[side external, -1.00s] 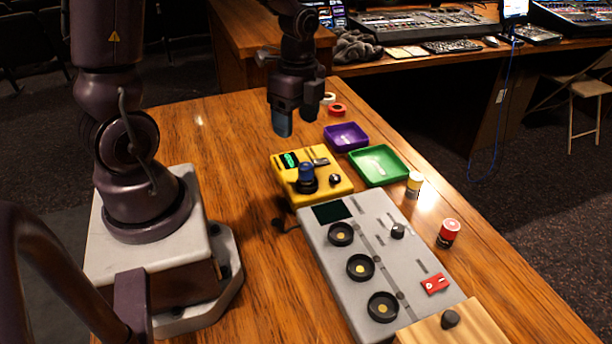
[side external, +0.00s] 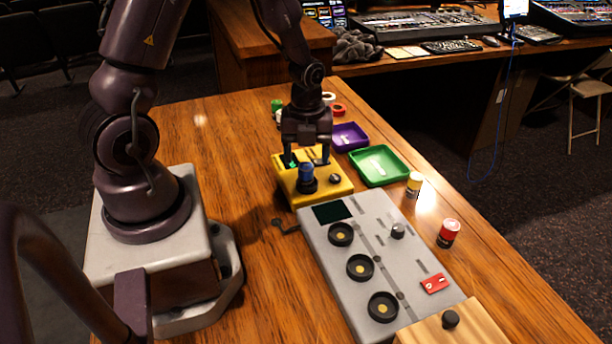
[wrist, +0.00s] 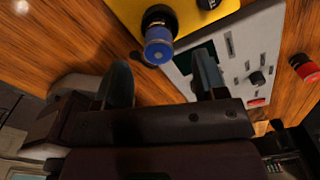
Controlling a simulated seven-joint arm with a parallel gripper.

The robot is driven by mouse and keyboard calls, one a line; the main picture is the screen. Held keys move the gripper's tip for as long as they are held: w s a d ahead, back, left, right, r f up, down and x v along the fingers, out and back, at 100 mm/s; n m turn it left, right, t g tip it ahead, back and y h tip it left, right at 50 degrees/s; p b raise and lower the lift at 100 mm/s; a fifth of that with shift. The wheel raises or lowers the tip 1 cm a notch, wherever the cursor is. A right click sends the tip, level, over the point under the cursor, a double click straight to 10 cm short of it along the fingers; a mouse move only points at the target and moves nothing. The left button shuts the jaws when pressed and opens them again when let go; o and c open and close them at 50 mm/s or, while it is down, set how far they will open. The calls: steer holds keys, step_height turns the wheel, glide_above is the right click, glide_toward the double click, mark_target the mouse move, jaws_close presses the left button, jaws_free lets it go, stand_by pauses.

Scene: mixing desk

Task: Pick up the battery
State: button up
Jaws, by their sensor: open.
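A blue battery (side external: 306,173) stands upright in a black round socket on the yellow box. It also shows in the wrist view (wrist: 158,48), just beyond my fingertips. My gripper (side external: 307,158) is open and empty, pointing down over the back part of the yellow box (side external: 335,190). Its two fingers (wrist: 163,78) are apart in the wrist view, with the blue battery ahead of the gap between them. A yellow battery (side external: 414,185) and a red battery (side external: 449,233) stand on the table to the right. A green cylinder (side external: 277,106) is partly visible behind my gripper.
A grey panel (side external: 375,225) with three round sockets lies in front of the yellow box. A purple tray (side external: 362,138) and a green tray (side external: 400,165) lie to the right. A wooden block (side external: 480,325) with a dark knob is at the front.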

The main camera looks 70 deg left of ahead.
mark_target(306, 165)
steer(key=shift+a+f, duration=0.1)
steer(key=shift+f, duration=2.6)
steer(key=c, duration=1.2)
steer(key=shift+o, duration=0.2)
steer(key=shift+r, duration=0.1)
